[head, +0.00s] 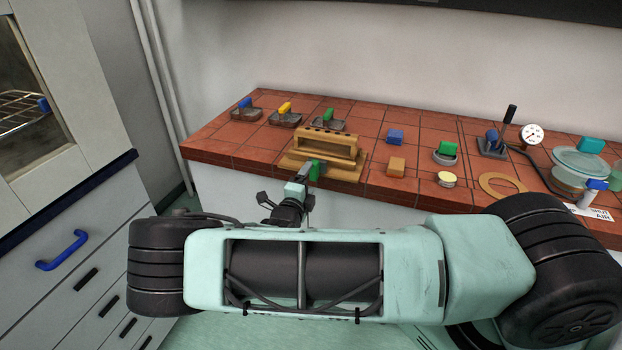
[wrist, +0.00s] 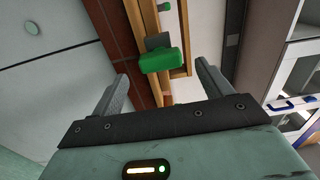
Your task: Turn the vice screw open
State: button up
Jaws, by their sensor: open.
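The wooden vice (head: 330,145) sits at the front edge of the tiled bench, with a row of holes along its top. Its green screw handle (head: 317,170) faces me at the vice's front. In the wrist view the green handle (wrist: 162,60) is on a short grey shank in front of the wooden body. My gripper (wrist: 161,76) is open, with one finger on each side of the handle and a visible gap to both. In the head view my gripper (head: 303,174) is just in front of the vice, close to the handle. Whether the vice jaws are apart is hard to tell.
Dark trays (head: 246,113) with coloured handles line the back left. A cabinet with a blue handle (head: 62,250) stands left.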

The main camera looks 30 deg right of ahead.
jog(key=b+v, duration=0.2)
jog(key=v, duration=1.1)
jog(key=shift+b, duration=0.35)
